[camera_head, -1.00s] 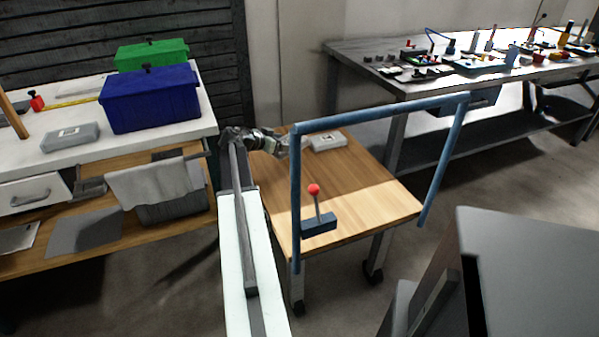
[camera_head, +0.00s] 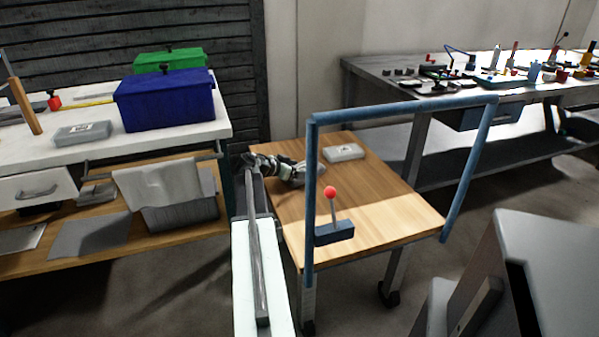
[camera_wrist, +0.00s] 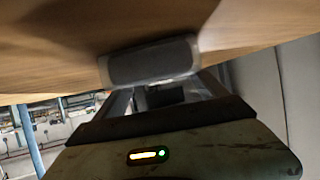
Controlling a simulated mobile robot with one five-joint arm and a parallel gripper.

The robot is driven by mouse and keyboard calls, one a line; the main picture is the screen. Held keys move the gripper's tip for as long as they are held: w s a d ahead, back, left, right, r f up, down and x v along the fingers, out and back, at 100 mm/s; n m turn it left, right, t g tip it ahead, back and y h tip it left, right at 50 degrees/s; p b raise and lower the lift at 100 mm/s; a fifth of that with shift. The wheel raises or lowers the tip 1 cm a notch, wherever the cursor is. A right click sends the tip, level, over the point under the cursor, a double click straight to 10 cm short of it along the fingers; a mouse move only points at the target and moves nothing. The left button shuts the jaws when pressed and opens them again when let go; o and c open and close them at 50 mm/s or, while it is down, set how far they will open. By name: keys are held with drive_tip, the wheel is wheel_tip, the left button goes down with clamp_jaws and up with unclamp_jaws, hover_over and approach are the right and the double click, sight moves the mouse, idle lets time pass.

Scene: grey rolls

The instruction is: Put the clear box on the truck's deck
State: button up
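The clear box (camera_head: 344,152), pale grey with a light label, lies flat on the truck's wooden deck (camera_head: 385,190), near the back edge. My gripper (camera_head: 314,173) is low over the deck, left of the box and nearer to me, apart from it. In the wrist view the grey box (camera_wrist: 150,62) shows just beyond my gripper's spread fingers (camera_wrist: 165,95), against the wood. The fingers look open with nothing between them. That view is blurred and appears upside down, and the fingertips are hard to make out.
The truck's blue handle frame (camera_head: 410,108) rises over the deck. A red-knobbed lever (camera_head: 331,195) stands on a blue block at the near edge. A similar grey box (camera_head: 82,133) and a blue bin (camera_head: 165,100) are on the white bench. The deck's right part is clear.

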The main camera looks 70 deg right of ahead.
drive_tip(key=shift+o, duration=1)
drive_tip(key=shift+r+p, duration=0.3)
drive_tip(key=w+a, duration=0.2)
drive_tip(key=a, duration=0.1)
drive_tip(key=w+a, duration=0.2)
drive_tip(key=a, duration=0.2)
drive_tip(key=w+a, duration=0.2)
drive_tip(key=a, duration=0.2)
drive_tip(key=shift+w+a+r, duration=0.1)
drive_tip(key=shift+a+r, duration=0.05)
drive_tip(key=shift+a, duration=0.1)
drive_tip(key=shift+w, duration=0.1)
